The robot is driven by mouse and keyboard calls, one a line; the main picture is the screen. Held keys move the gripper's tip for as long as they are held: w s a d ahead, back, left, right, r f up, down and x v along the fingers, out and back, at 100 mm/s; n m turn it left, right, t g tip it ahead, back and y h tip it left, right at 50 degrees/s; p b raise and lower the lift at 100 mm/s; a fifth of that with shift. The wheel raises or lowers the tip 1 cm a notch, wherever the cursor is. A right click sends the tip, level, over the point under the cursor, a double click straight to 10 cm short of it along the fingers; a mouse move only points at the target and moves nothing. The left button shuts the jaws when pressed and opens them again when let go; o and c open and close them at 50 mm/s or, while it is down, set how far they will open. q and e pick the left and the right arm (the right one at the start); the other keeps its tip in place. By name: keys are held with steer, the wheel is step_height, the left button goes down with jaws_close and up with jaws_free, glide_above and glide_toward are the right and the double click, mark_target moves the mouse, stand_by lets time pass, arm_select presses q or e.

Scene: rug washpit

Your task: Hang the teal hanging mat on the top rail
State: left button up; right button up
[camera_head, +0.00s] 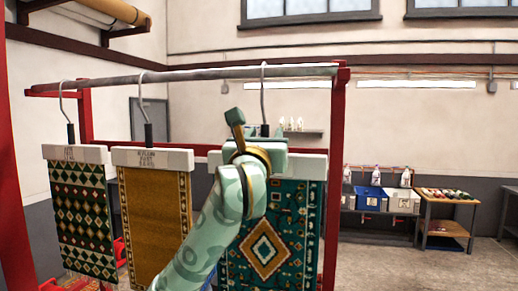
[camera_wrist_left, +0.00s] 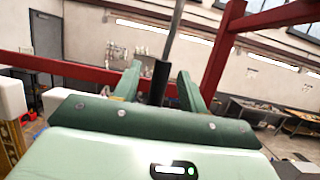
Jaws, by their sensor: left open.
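The teal hanging mat (camera_head: 300,222), with a diamond pattern and a pale top bar, hangs upright at the right of the rack. Its grey hook (camera_head: 263,88) appears to sit over the top rail (camera_head: 205,75). My left gripper (camera_head: 264,140) is in front of the mat's top bar and hides part of it. In the left wrist view, its two green fingers (camera_wrist_left: 158,80) are open, one on each side of the dark hook stem (camera_wrist_left: 160,82). I cannot tell whether either finger touches the stem. My right gripper is not in view.
A gold mat (camera_head: 155,215) and a dark green patterned mat (camera_head: 82,215) hang to the left on the same rail. The red rack post (camera_head: 334,170) stands close at the right. A blue bin (camera_head: 370,199) and a work table (camera_head: 447,206) are farther back.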

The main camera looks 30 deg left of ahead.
arm_select(q)
steer(key=b+v, duration=0.7)
steer(key=v, duration=0.9)
